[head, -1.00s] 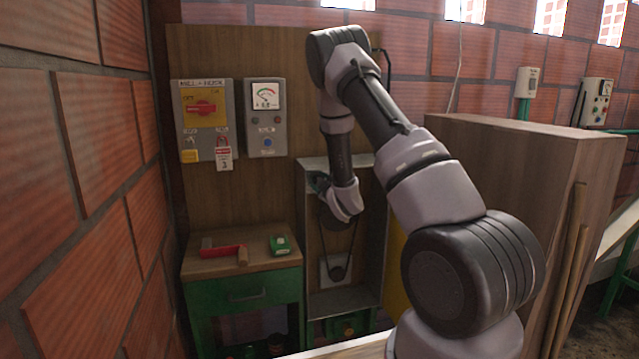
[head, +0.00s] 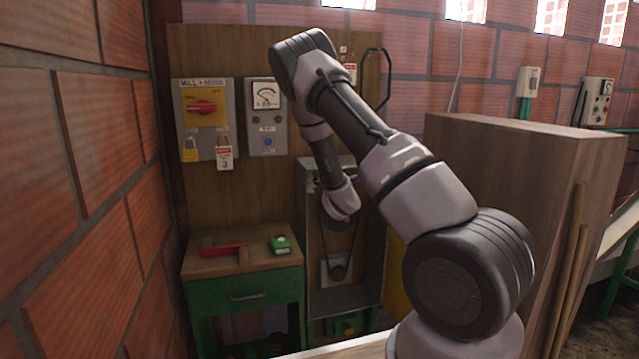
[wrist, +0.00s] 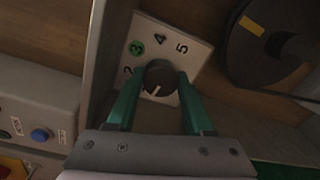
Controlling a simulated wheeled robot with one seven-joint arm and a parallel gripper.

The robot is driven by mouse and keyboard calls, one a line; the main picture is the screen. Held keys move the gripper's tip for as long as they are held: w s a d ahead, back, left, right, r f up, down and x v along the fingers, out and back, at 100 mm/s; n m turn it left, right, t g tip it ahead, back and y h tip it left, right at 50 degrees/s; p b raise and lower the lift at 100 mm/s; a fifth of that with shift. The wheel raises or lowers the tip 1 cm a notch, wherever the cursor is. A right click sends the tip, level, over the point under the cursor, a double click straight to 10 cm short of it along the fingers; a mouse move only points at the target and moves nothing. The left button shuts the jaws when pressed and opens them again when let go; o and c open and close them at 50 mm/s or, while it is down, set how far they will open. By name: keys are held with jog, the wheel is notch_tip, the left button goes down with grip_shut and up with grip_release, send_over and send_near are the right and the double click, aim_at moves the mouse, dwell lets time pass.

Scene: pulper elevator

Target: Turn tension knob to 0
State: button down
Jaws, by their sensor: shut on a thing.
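The tension knob (wrist: 159,75) is a dark round knob on a white dial plate (wrist: 194,58) in the wrist view. Numerals 2, 3, 4 and 5 show around its far side, with the 3 on a green spot. Its white pointer line slants toward the lower left of the picture, away from these numerals. The 0 mark is not visible. My gripper (wrist: 157,82) has its two green fingers shut on the knob, one on each side. In the head view my arm hides the knob and most of the gripper.
A dark pulley (wrist: 265,45) with a yellow mark sits right of the dial. An open metal cabinet (head: 376,250) with a belt surrounds this area. A control box (wrist: 38,105) is at left. A green-fronted bench (head: 210,266) and a wooden box (head: 520,190) flank the cabinet.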

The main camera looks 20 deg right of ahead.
jog(key=n, duration=0.5)
jog(key=shift+f+n+h, duration=0.15)
jog(key=shift+n+h, duration=0.15)
jog(key=shift+n, duration=0.1)
dwell(0.4)
jog(key=shift+c, duration=1.4)
grip_release()
jog(key=s, duration=1.1)
jog(key=shift+a+r, duration=0.2)
jog(key=shift+r, duration=0.1)
jog(key=shift+w, duration=0.1)
